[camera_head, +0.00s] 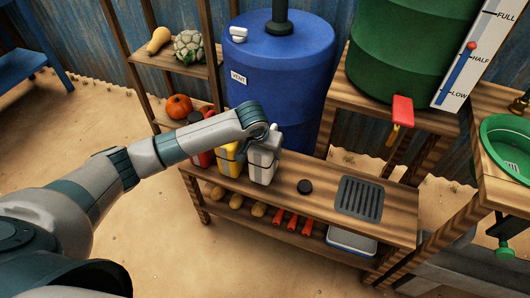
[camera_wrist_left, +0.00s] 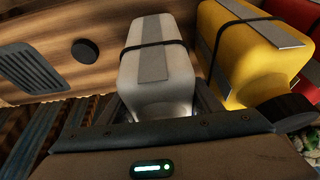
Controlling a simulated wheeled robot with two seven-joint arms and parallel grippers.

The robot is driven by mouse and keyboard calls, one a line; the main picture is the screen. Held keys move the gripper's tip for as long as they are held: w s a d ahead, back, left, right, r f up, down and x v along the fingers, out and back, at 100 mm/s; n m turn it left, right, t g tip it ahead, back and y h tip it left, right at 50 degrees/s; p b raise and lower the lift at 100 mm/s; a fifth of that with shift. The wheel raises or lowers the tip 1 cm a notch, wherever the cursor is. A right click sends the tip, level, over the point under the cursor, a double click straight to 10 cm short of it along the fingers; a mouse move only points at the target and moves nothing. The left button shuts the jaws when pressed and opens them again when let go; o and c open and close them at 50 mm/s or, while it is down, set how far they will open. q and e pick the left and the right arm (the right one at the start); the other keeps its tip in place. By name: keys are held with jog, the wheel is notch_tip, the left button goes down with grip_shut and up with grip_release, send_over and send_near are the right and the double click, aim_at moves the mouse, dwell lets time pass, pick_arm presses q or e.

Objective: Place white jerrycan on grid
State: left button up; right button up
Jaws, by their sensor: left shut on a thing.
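The white jerrycan (camera_head: 262,165), with a grey panel and a dark strap, is at the middle of the wooden bench, upright. I cannot tell whether its base touches the bench top. It fills the middle of the left wrist view (camera_wrist_left: 158,65). My left gripper (camera_head: 264,138) is shut on its upper part from above; the fingers are largely hidden in the head view. The dark slotted grid (camera_head: 360,199) lies flat and empty on the bench to the right. It also shows at the left of the wrist view (camera_wrist_left: 32,72). My right gripper is not in view.
A yellow jerrycan (camera_head: 229,162) stands close left of the white one, with a red jerrycan (camera_head: 203,158) beyond. A black round cap (camera_head: 305,187) lies between the white jerrycan and the grid. A blue barrel (camera_head: 280,75) stands behind.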

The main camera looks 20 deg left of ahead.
pick_arm(q)
jog(key=shift+f, duration=0.4)
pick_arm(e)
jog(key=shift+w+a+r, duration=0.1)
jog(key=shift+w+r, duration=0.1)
pick_arm(q)
jog(key=shift+f, duration=0.1)
jog(key=o, duration=1.2)
jog(key=shift+c, duration=0.2)
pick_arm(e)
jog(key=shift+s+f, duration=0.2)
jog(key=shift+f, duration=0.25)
pick_arm(q)
notch_tip(320, 180, up, 11)
jog(key=p, duration=0.2)
send_over(259, 150)
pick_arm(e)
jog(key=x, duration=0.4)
pick_arm(q)
jog(key=shift+o, duration=0.3)
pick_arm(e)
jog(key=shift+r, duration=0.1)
